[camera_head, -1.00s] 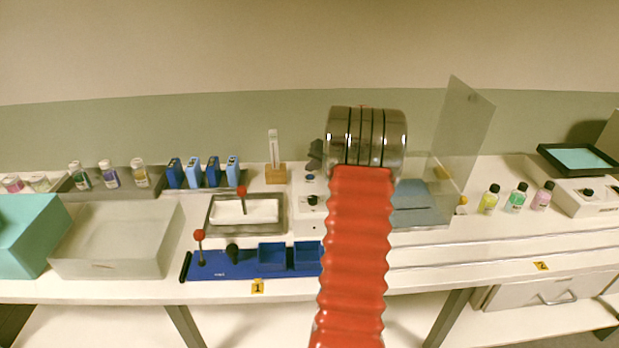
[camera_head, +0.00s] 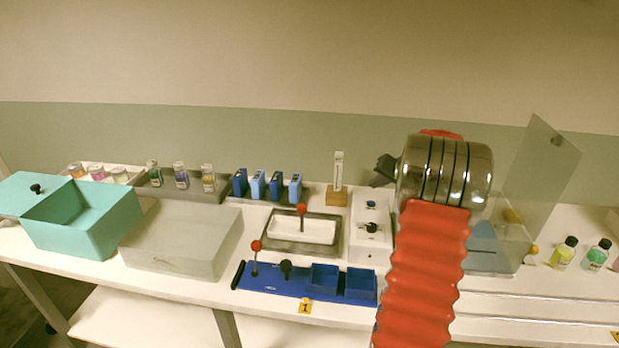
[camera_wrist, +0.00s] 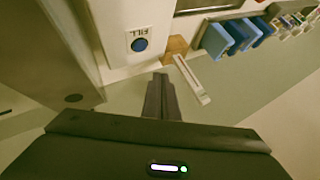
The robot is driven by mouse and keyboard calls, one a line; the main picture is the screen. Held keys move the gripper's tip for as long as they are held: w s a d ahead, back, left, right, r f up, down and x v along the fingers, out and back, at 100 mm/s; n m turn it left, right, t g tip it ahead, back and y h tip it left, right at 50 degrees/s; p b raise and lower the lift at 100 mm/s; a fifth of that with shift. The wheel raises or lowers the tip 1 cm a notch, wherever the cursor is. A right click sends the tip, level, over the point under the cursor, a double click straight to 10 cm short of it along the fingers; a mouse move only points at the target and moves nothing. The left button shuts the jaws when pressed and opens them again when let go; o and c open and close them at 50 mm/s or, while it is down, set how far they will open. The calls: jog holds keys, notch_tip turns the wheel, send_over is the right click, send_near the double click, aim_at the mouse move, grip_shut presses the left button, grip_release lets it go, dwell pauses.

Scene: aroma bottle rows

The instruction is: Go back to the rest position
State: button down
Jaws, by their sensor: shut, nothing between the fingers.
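My gripper (camera_wrist: 161,98) shows in the wrist view with its dark fingers together and nothing between them. In the head view a dark part of my gripper (camera_head: 385,170) shows just left of my silver wrist; the red arm sleeve rises below it. The gripper is above the bench, near the white box with a blue button (camera_head: 370,204). The wrist view shows that blue button (camera_wrist: 139,45) under a "FILL" label, beside the wooden block (camera_wrist: 174,47) of a white upright gauge. No bottle is in the gripper.
A clear upright panel (camera_head: 540,165) stands right of my arm. Small bottles (camera_head: 564,253) stand beyond it. Blue cartridges (camera_head: 258,185), a metal tray (camera_head: 272,242), a blue station (camera_head: 300,284), a translucent box (camera_head: 180,238) and an open teal bin (camera_head: 85,228) line the bench leftward.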

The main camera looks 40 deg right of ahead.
dwell(0.3)
